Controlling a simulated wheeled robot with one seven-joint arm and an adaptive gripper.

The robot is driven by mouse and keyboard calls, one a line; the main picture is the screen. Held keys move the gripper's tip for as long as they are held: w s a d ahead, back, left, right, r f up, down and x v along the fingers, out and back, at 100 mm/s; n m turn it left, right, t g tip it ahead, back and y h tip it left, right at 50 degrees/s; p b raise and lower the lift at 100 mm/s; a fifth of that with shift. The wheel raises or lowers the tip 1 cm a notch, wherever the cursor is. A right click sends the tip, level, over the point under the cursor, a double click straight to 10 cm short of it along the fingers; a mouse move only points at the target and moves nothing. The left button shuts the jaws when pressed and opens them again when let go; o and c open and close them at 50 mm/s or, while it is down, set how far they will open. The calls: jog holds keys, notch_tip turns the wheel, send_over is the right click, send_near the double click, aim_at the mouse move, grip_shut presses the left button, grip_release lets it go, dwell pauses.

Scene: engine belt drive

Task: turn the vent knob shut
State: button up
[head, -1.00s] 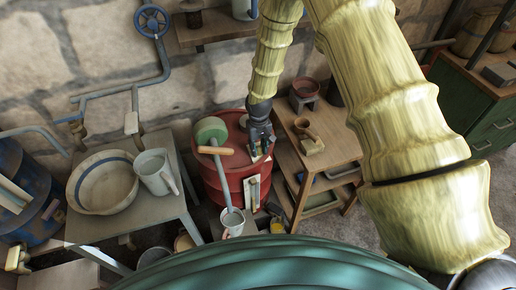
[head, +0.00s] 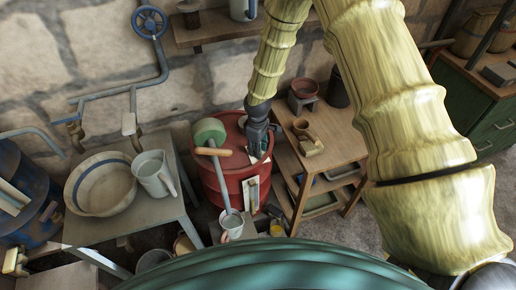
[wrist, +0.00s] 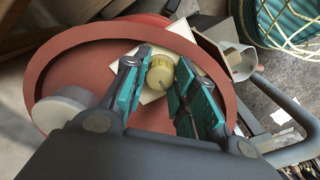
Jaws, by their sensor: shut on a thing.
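The vent knob (wrist: 160,73) is a round cream knob on a pale square plate (wrist: 150,97), on top of the red drum (wrist: 70,73). In the wrist view my gripper (wrist: 161,66) has its teal-padded fingers on both sides of the knob, shut on it. In the head view my gripper (head: 259,148) points down at the right part of the drum (head: 212,188) top. There the knob is hidden by the fingers.
A wooden shelf unit (head: 335,140) is close on the right. A table with a basin (head: 103,205) and pitcher (head: 152,178) is left.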

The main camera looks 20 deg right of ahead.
jog(key=shift+s, duration=0.2)
dwell(0.3)
jog(key=o, duration=1)
jog(key=shift+o, duration=0.2)
jog(key=shift+w, duration=0.1)
jog(key=shift+r, duration=0.1)
jog(key=shift+r, duration=0.25)
notch_tip(320, 180, up, 12)
jog(key=shift+f, duration=0.25)
jog(key=shift+f, duration=0.1)
